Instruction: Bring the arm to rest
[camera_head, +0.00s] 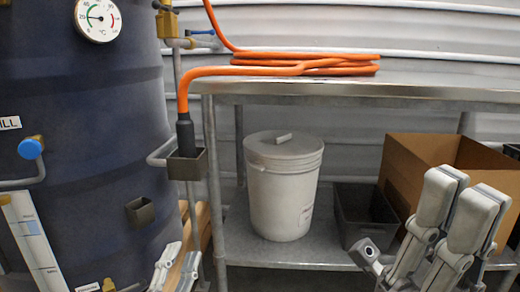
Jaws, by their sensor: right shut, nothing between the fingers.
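My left gripper (183,252) is at the bottom edge, beside the dark blue tank (95,130). Its two pale fingers stand apart, with something tan showing between them. I cannot tell whether that tan thing is held or lies behind. My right gripper (466,188) is at the lower right, in front of the cardboard box (408,160). Its grey fingers are shut side by side, pointing up, with nothing between them.
A steel table (430,92) carries a coiled orange hose (330,63), whose black end sits in a small holder (188,165) by the tank. A white lidded bucket (280,200) and a dark bin (350,205) stand on the lower shelf (285,253).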

